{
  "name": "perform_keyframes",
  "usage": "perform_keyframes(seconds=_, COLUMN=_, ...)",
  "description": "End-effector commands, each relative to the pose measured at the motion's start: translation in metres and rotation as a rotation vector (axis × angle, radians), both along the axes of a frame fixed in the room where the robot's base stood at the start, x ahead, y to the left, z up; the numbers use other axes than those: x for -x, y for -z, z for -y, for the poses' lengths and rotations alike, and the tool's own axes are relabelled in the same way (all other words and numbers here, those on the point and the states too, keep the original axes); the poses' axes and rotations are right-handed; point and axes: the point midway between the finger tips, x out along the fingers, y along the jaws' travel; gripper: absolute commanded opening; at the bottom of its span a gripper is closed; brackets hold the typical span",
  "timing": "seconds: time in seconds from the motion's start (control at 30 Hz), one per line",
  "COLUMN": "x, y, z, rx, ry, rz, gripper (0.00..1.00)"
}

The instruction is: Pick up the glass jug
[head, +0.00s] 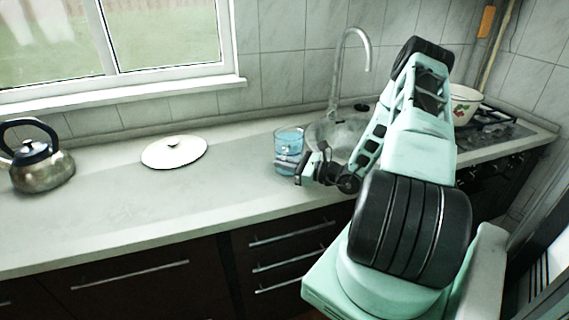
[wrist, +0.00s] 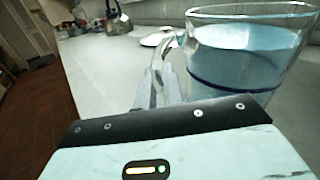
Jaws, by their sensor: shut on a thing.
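The glass jug (head: 289,145) holds a pale blue content and stands upright at the counter, just left of the sink, in the head view. In the wrist view the jug (wrist: 245,65) fills the upper right, with its handle (wrist: 172,60) on its left side. My gripper (head: 301,172) is at the jug's near right side in the head view. In the wrist view my gripper's fingers (wrist: 160,88) are shut on the jug's handle. The jug's base is partly hidden, so I cannot tell whether it touches the counter.
A metal kettle (head: 42,167) stands at the far left. The sink (head: 338,136) and its tap (head: 336,75) are behind my arm. A white pot (head: 464,103) stands on the hob. The front left counter is clear.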

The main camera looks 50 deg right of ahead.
Motion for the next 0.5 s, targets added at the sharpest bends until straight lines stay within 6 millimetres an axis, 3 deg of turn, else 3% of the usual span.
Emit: perform_keyframes(seconds=0.5, x=-0.001, y=-0.037, z=0.0, rx=0.006, ry=-0.002, rz=0.009, gripper=0.0)
